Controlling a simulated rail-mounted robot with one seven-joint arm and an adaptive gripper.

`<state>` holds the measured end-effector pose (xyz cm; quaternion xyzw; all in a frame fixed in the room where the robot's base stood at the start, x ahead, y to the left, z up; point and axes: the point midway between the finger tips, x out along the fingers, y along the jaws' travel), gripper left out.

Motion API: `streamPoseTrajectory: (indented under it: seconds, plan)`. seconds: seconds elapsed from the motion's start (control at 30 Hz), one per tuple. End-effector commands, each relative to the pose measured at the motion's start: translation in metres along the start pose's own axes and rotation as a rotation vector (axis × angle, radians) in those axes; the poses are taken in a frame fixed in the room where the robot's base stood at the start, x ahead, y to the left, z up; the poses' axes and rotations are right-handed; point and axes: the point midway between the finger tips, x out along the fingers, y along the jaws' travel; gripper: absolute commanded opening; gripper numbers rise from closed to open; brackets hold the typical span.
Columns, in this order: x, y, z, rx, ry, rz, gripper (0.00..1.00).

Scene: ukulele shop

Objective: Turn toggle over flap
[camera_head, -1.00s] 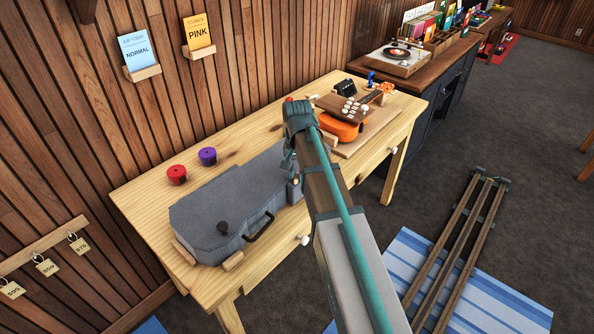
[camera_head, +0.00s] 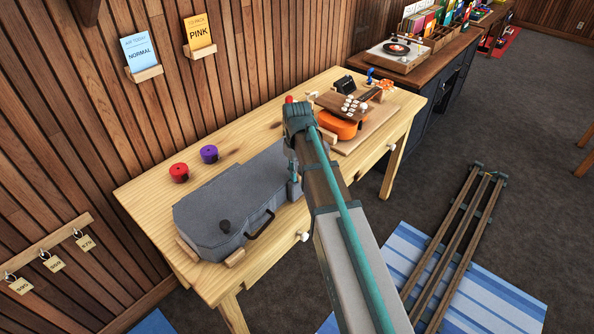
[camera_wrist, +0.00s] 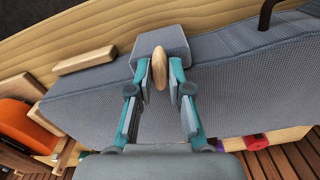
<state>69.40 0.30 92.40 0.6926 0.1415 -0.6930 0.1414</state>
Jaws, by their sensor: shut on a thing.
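The grey case (camera_head: 215,210) lies shut on the wooden workbench. In the wrist view the case's cloth side (camera_wrist: 85,105) fills the middle, with a short grey flap (camera_wrist: 170,41) folded over its edge. An oval wooden toggle (camera_wrist: 160,68) stands at the flap, its long side running roughly up and down the picture. My gripper (camera_wrist: 161,75) has its teal fingers on both sides of the toggle, shut on it. In the head view my arm covers the toggle and flap, and the fingers (camera_head: 294,178) show only partly beside the case's right end.
Wooden blocks (camera_head: 235,257) stand against the case. A dark handle (camera_head: 260,224) juts from its front. Red (camera_head: 179,172) and purple (camera_head: 209,153) round things sit behind it. An orange ukulele (camera_head: 338,130) lies on a board to the right.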

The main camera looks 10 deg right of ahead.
Motion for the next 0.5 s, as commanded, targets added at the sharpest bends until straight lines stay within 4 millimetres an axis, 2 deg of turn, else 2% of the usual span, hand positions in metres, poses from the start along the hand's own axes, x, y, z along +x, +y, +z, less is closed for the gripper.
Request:
streamPoseTrajectory:
  seconds: [0.23,0.5]
  plan:
    - [-0.0009,0.0002,-0.0007,-0.153,0.002,0.001,0.0]
    - [-0.0006,0.0002,-0.0009,-0.232,0.002,0.001,0.0]
